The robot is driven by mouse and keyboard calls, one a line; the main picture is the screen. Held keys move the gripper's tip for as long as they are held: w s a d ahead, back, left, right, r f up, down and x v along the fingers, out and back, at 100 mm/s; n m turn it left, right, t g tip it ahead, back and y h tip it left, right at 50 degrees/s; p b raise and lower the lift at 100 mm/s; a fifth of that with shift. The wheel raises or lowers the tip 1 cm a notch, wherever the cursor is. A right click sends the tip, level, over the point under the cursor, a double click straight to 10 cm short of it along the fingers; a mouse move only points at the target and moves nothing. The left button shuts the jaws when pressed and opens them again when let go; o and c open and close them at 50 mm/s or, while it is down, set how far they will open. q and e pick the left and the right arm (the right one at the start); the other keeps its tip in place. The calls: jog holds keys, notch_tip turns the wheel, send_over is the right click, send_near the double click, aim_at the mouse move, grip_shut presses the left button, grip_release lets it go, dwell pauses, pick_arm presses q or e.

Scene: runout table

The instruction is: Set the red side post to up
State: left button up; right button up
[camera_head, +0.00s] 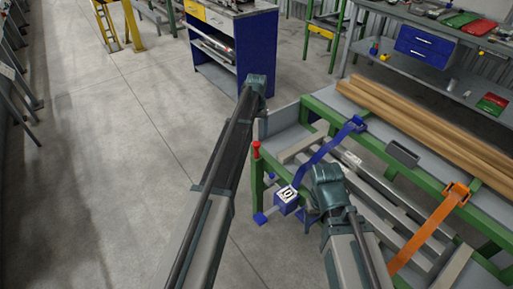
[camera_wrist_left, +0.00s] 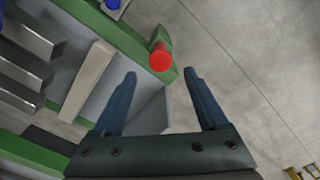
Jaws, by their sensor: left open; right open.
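The red side post (camera_head: 256,150) is a short post with a round red head, at the left corner of the green table frame in the head view. Its round head shows from above in the left wrist view (camera_wrist_left: 160,59), beside the green frame. My left gripper (camera_wrist_left: 159,74) is open and empty, with the red head just beyond and between its two fingertips in that view. I cannot tell its height above the post. My right gripper (camera_head: 312,217) is open over the table's lower bars; its fingers are mostly hidden by its own wrist.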

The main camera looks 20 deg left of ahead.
aim_at(257, 143)
pick_arm(q)
notch_tip(257, 143, down, 6)
jog(key=b, duration=0.4)
jog(key=shift+r+b, duration=0.1)
jog(key=shift+b, duration=0.25)
jog(key=shift+c, duration=0.2)
grip_shut()
dwell(0.8)
